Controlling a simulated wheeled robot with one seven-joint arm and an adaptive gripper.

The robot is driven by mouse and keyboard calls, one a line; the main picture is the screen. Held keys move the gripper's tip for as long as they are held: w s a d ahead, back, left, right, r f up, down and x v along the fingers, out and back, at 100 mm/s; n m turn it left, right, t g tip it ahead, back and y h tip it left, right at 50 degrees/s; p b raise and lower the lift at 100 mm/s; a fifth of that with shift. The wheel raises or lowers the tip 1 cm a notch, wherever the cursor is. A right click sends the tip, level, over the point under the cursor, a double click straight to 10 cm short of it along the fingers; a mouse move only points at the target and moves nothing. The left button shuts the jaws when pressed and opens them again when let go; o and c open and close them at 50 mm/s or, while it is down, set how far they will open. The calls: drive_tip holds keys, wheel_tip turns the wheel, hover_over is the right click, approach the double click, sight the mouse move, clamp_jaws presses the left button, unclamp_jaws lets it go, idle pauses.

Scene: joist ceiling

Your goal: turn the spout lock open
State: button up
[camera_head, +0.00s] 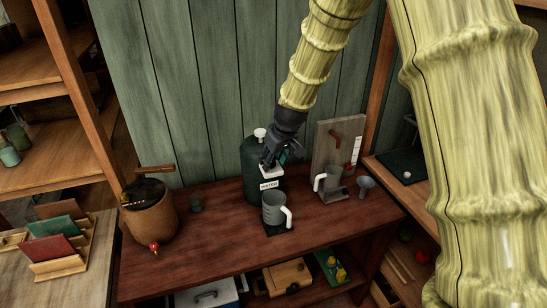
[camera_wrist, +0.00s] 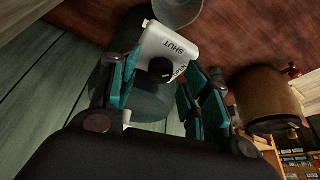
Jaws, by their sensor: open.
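The dark green water dispenser (camera_head: 250,162) stands at the back of the red-brown table, with a white cap on top and a WATER label in front. In the wrist view a white spout housing (camera_wrist: 166,45) reads SHUT and carries a round black knob (camera_wrist: 160,68). My gripper (camera_head: 271,158) is at the front of the dispenser and partly hides it. In the wrist view my gripper (camera_wrist: 165,85) is open, its teal fingers on either side of the housing and knob. I cannot tell whether a finger touches them. A grey mug (camera_head: 274,208) with a white handle stands below on a dark pad.
A brown barrel (camera_head: 150,214) with a red tap stands at the left of the table (camera_head: 215,245). A second mug (camera_head: 329,184), an upright board (camera_head: 336,140) and a small grey funnel-like cup (camera_head: 365,186) are at right. The table between barrel and grey mug is mostly clear.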

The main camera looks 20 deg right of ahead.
drive_tip(key=c, duration=1)
drive_tip(key=shift+m, duration=0.3)
drive_tip(key=m+h+p, duration=0.1)
drive_tip(key=m, duration=0.1)
drive_tip(key=shift+a+r+m, duration=0.1)
drive_tip(key=shift+a+m, duration=0.05)
drive_tip(key=shift+m, duration=0.15)
drive_tip(key=shift+m+h+p, duration=0.6)
drive_tip(key=shift+m+p, duration=0.05)
drive_tip(key=shift+m, duration=0.55)
drive_tip(key=shift+a, duration=0.1)
drive_tip(key=o, duration=1)
